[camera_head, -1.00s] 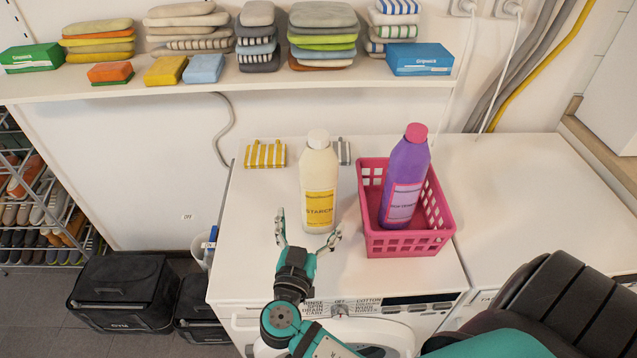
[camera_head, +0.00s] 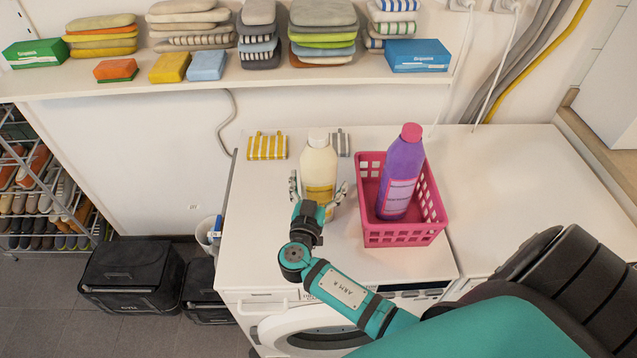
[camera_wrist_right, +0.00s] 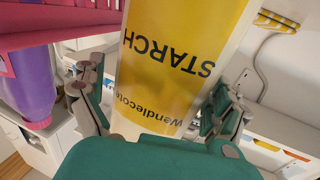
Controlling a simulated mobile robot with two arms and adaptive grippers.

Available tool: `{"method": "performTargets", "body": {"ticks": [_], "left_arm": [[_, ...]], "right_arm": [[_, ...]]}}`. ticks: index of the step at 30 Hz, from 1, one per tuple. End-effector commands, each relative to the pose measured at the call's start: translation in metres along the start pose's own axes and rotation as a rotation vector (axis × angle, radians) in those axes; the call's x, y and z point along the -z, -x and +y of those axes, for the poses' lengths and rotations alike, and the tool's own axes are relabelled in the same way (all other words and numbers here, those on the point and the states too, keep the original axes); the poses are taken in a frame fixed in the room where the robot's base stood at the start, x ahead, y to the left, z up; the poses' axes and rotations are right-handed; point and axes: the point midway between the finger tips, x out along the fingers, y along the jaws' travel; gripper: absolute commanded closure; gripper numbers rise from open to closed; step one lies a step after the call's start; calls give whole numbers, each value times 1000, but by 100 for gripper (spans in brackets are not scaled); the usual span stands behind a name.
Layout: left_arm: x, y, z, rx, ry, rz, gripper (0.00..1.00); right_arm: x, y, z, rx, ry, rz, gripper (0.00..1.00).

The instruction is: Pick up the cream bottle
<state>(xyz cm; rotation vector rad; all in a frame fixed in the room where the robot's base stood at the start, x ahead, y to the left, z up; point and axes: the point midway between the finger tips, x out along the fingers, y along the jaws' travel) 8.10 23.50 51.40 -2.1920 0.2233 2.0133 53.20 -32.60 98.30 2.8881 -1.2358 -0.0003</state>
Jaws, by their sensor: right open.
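The cream bottle (camera_head: 319,168) stands upright on the white washing machine, left of the pink basket. Its yellow STARCH label (camera_wrist_right: 180,60) fills the middle of the right wrist view, upside down. My right gripper (camera_head: 319,190) is open at the front of the bottle, with one finger on each side of its lower half. In the wrist view the fingers (camera_wrist_right: 158,105) flank the label, with gaps visible beside the bottle. Whether a finger touches it is unclear. My left gripper is not in view.
A pink basket (camera_head: 402,236) holding a purple bottle (camera_head: 402,175) stands close to the right. Striped yellow (camera_head: 267,146) and grey cloths lie behind. A shelf (camera_head: 230,86) with folded stacks and boxes runs above. The machine top further right is clear.

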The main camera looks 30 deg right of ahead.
Motion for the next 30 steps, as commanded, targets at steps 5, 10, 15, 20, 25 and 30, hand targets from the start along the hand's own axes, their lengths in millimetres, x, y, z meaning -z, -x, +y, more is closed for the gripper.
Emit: {"method": "performTargets", "body": {"ticks": [5, 10, 15, 20, 25, 30], "left_arm": [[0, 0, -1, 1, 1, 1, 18], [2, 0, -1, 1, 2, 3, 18], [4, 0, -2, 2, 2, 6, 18], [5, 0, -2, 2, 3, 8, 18], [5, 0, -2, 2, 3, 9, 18], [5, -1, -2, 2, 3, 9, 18]], "right_arm": [[0, 0, 0, 0, 0, 0, 17], [0, 0, 0, 0, 0, 0, 39], [0, 0, 0, 0, 0, 0, 61], [0, 0, 0, 0, 0, 0, 78], [3, 0, -1, 0, -2, 6, 78], [6, 0, -1, 0, -3, 6, 78]]}}
